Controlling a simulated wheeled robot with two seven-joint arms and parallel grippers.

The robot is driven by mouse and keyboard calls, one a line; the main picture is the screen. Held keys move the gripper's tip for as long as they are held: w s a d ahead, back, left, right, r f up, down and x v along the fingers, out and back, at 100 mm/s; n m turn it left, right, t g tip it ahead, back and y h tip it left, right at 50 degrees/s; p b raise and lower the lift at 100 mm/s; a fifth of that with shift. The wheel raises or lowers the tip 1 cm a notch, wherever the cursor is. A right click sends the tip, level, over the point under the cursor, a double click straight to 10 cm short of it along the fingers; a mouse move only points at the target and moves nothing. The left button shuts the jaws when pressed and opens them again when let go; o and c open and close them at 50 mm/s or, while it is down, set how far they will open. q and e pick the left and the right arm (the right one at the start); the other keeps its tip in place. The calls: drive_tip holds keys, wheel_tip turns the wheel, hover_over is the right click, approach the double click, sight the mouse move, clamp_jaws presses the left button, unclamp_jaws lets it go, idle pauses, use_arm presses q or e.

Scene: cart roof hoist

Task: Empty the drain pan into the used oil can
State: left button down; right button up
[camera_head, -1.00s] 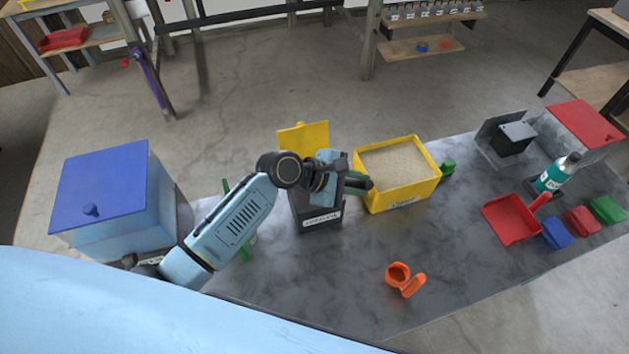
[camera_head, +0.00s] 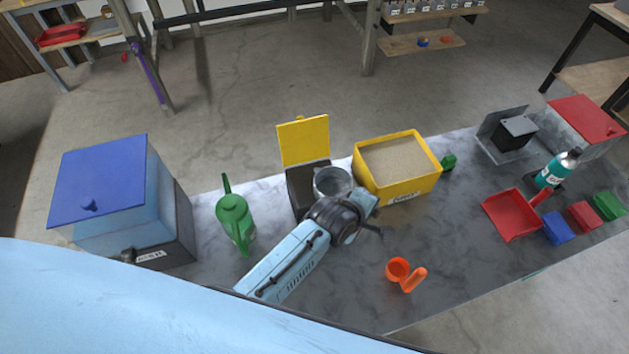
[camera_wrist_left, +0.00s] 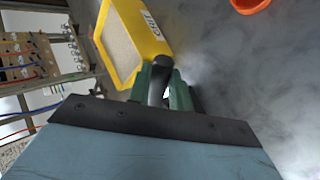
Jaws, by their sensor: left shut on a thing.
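The used oil can (camera_head: 303,196) is a dark box on the bench with its yellow lid (camera_head: 304,141) raised. A grey round open vessel, which looks like the drain pan (camera_head: 332,181), shows at the can's right side with its mouth up. I cannot tell whether it touches the can. My left arm covers the can's front. My left gripper (camera_wrist_left: 165,78) is shut on a dark grey handle-like part, seen between its green fingers in the left wrist view. The join between this part and the pan is hidden. My right gripper is not in view.
A yellow grit box (camera_head: 398,168) stands close to the right of the can. A green watering can (camera_head: 233,218) is to the left, beside a large blue-lidded bin (camera_head: 110,200). An orange cup (camera_head: 398,270) lies in front. A red dustpan (camera_head: 510,216) is further right.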

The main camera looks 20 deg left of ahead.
use_arm(q)
drive_tip(key=shift+f, duration=0.4)
drive_tip(key=shift+r, duration=0.15)
drive_tip(key=shift+r+p, duration=0.4)
drive_tip(key=shift+r, duration=1)
